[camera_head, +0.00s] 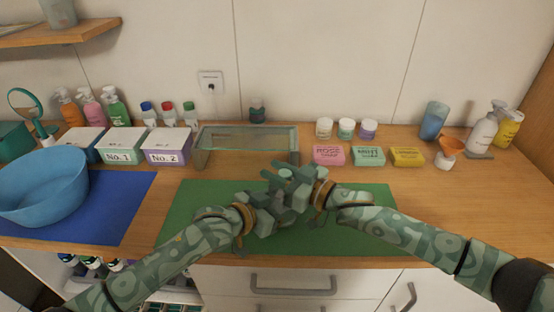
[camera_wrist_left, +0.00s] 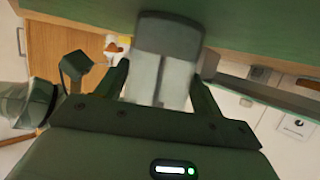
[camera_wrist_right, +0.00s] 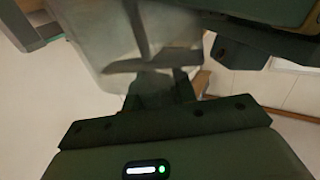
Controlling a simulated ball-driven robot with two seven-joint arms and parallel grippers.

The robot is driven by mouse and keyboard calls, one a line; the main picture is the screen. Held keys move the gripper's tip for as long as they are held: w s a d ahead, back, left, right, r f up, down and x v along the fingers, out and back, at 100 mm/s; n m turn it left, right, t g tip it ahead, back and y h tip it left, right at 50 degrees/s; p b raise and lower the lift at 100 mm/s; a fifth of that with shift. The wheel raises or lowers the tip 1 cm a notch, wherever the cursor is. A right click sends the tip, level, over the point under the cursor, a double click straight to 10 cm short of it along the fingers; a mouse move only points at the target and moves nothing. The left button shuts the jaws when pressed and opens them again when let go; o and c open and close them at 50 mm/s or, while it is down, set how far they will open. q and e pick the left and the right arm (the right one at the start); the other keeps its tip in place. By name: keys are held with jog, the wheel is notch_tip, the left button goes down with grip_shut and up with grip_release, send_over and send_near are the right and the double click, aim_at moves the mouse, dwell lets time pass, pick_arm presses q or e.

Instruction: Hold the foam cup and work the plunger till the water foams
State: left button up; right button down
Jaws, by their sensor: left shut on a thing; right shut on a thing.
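The foam cup (camera_wrist_left: 165,55) is a translucent grey cup, seen in the left wrist view between the two fingers of my left gripper (camera_head: 262,212), which is shut on it. The right wrist view shows its clear wall (camera_wrist_right: 115,35) close up. My right gripper (camera_head: 297,188) is shut on a dark part at the cup's end, which looks like the plunger; the fingers hide most of it. In the head view both grippers meet above the green mat (camera_head: 190,222) and hide the cup. Whether there is foam inside cannot be told.
A blue basin (camera_head: 45,190) stands on a blue mat (camera_head: 125,215) at the left. Behind the green mat is a glass-topped stand (camera_head: 245,137). Boxes, soaps, jars and bottles line the back. The counter right of the green mat is mostly clear.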

jog(key=shift+f, duration=0.55)
jog(key=c, duration=1.1)
grip_release()
jog(key=shift+d, duration=0.1)
jog(key=v, duration=1.2)
